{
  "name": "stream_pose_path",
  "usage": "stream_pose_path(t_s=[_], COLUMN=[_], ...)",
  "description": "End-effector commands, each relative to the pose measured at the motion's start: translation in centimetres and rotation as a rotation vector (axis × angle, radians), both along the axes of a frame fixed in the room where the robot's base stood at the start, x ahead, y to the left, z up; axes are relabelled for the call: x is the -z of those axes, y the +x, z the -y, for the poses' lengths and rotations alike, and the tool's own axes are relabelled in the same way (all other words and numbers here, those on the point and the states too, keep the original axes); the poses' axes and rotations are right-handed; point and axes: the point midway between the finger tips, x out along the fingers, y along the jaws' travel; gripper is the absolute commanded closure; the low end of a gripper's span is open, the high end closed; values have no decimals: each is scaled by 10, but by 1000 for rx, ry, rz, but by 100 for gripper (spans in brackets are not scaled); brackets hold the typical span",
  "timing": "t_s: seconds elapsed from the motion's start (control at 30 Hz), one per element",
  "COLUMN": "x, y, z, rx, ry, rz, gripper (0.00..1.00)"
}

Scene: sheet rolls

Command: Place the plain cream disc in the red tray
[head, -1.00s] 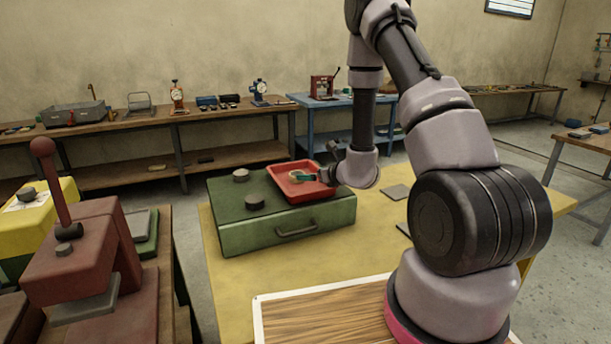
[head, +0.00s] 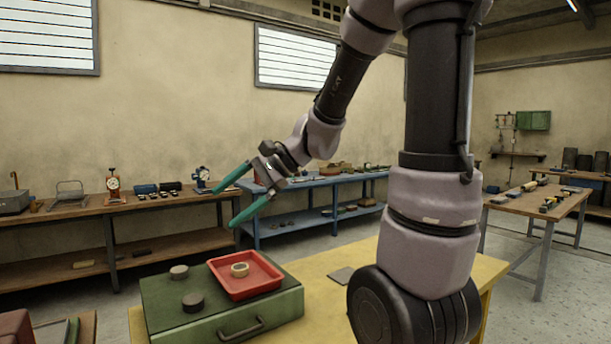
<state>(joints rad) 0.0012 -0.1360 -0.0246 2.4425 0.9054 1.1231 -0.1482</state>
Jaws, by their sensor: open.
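The plain cream disc (head: 239,270) lies in the red tray (head: 263,284), on its floor and inside its walls. The tray sits on top of the green case (head: 222,322). My gripper (head: 222,207) is open and empty, with its two teal fingers spread apart. It is raised above and behind the tray in the picture, clear of the disc.
The case stands on a yellow table (head: 330,312), with a flat grey plate (head: 341,275) to the right. Benches with tools line the back wall.

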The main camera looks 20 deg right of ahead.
Motion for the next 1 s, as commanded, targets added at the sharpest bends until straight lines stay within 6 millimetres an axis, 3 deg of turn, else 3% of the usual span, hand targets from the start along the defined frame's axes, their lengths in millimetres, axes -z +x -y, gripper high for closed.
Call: stream_pose_path(t_s=[0.03,0.2,0.5,0.7,1.0], x=[-9,-25,-57,-65,-64], y=[-16,-59,-97,-102,-102], z=[7,45,112,126,126], rx=[-47,-178,-269,-278,-278], ry=[-79,-385,-832,-922,-921], rz=[66,267,546,594,593], gripper=[0,0,0,0,0])
